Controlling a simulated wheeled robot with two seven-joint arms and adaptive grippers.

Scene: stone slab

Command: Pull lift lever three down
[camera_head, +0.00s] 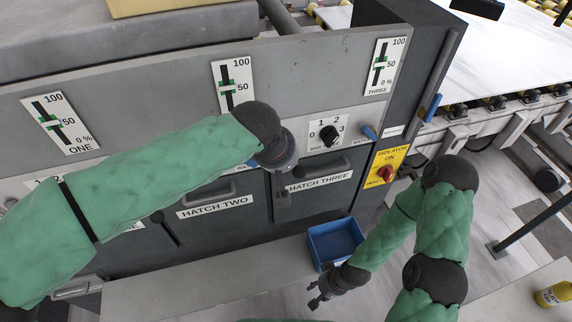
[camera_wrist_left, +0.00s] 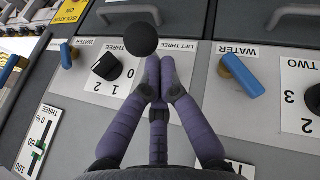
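Lift lever three shows in the left wrist view as a black ball knob (camera_wrist_left: 143,38) beside the "LIFT THREE" label (camera_wrist_left: 180,45). Its shaft is not clearly visible. My left gripper (camera_wrist_left: 160,62) has its fingers together, with the tips just below and right of the knob in that view; nothing shows between them. I cannot tell whether they touch the lever. In the head view the left gripper (camera_head: 284,188) is in front of the panel, near the "HATCH THREE" label (camera_head: 320,181). My right gripper (camera_head: 314,294) is low, away from the panel, with its fingers apart and empty.
A rotary selector (camera_head: 328,135) and blue water handle (camera_head: 369,132) are near the left gripper. A yellow isolator plate (camera_head: 385,166) with red knob is to the right. A blue bin (camera_head: 313,246) stands below. A yellow bottle (camera_head: 553,294) is at lower right.

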